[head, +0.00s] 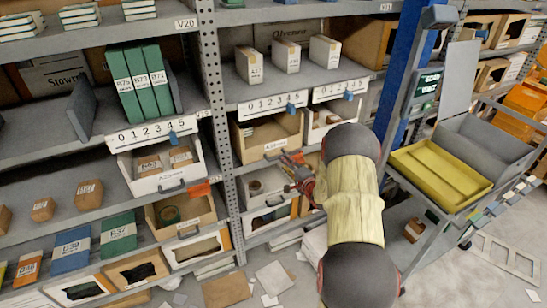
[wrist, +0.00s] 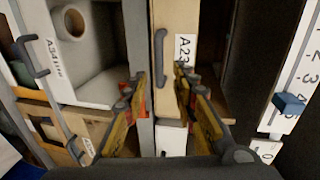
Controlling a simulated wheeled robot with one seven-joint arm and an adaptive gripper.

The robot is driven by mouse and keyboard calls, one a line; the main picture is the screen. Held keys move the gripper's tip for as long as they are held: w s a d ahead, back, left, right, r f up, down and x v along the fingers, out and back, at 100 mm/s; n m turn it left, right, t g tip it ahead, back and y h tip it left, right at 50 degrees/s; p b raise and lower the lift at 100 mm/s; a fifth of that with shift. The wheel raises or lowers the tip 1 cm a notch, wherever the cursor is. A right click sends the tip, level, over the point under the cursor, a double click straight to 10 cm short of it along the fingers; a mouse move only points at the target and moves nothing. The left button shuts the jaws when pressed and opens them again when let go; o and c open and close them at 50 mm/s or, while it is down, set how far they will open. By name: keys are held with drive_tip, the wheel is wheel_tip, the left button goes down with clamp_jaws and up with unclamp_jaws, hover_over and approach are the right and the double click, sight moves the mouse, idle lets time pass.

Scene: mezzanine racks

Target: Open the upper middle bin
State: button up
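In the head view, a wooden bin (head: 262,133) with a dark handle on its front stands under the number rail in the middle bay. The wrist view looks turned sideways and shows a wooden front labelled A23 (wrist: 178,20) with a dark bar handle (wrist: 160,58); this appears to be the same bin. My gripper (head: 289,174) is in front of the middle bay, just below that bin's front. In the wrist view my gripper (wrist: 160,88) is open and empty, its fingers on either side of the handle's line. The handle looks apart from the fingertips; the exact gap is hard to judge.
A pale bin (head: 266,187) sits below, and another bin (head: 320,124) stands beside it to the right. A perforated post (head: 213,95) stands left. A blue upright (head: 402,75) and a cart with a yellow tray (head: 440,174) stand right. Papers litter the floor.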

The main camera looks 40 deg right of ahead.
drive_tip(key=b+x, duration=0.2)
drive_tip(key=x, duration=0.6)
drive_tip(key=shift+f, duration=0.1)
drive_tip(key=c, duration=0.3)
drive_tip(key=c, duration=0.4)
drive_tip(key=shift+s, duration=0.1)
clamp_jaws()
